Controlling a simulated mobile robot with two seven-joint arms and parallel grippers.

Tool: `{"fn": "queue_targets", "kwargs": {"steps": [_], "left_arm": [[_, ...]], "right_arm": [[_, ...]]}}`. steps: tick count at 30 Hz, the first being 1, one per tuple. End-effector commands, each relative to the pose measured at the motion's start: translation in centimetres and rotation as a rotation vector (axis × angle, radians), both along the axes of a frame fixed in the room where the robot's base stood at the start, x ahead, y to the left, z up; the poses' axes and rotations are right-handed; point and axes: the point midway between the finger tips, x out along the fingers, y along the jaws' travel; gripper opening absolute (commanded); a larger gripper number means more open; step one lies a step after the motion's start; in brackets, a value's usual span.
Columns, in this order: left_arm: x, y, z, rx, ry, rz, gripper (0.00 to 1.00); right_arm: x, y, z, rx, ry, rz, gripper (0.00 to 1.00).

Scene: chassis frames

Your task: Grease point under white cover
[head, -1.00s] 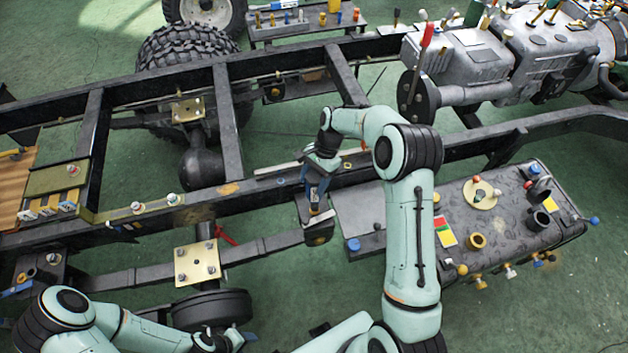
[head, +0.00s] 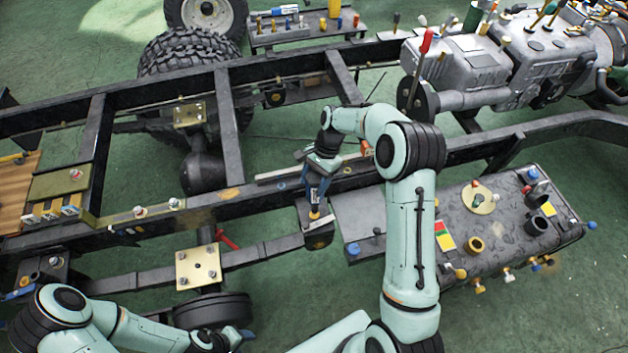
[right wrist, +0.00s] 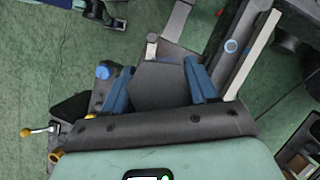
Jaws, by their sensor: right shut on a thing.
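My right gripper (head: 317,200) points down over the near frame rail, at a dark bracket (head: 319,236) below it. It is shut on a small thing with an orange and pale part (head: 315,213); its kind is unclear. In the right wrist view its blue fingers (right wrist: 158,88) stand apart on both sides of a dark grey shape. White-topped fittings (head: 139,211) sit on the olive strip at the left, and another (head: 75,174) on the olive plate. No grease point under a white cover can be made out. My left gripper (head: 230,338) is low in the head view, its fingers unclear.
The dark frame rail (head: 270,187) runs across the view. A black tank (head: 510,222) with coloured caps stands right, a grey engine (head: 480,65) behind it. A small table (head: 305,35) with coloured parts is at the back. Green floor (head: 290,125) shows between the rails.

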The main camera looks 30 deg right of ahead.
Motion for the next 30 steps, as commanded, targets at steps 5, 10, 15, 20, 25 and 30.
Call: {"fn": "queue_targets", "kwargs": {"steps": [5,10,15,20,25,30], "left_arm": [[1.6,0.0,1.5,0.000,-0.018,0.000,0.53],[2.8,0.0,2.4,0.000,-0.032,0.000,0.53],[3.0,0.0,2.6,0.000,-0.035,0.000,0.53],[2.9,0.0,2.5,-0.001,-0.034,0.000,0.53],[2.9,0.0,2.5,0.000,-0.033,0.000,0.53],[2.9,0.0,2.5,-0.001,-0.034,0.000,0.53]], "right_arm": [[0.4,0.0,2.8,0.000,-0.009,0.000,0.05],[0.5,0.0,4.7,0.000,-0.010,-0.002,0.05],[0.3,0.0,6.4,0.000,-0.008,0.000,0.05],[0.2,0.0,7.6,0.000,-0.006,0.000,0.05],[0.2,0.0,7.8,0.000,-0.005,-0.001,0.05],[0.2,0.0,7.8,0.001,-0.005,0.000,0.05]]}}
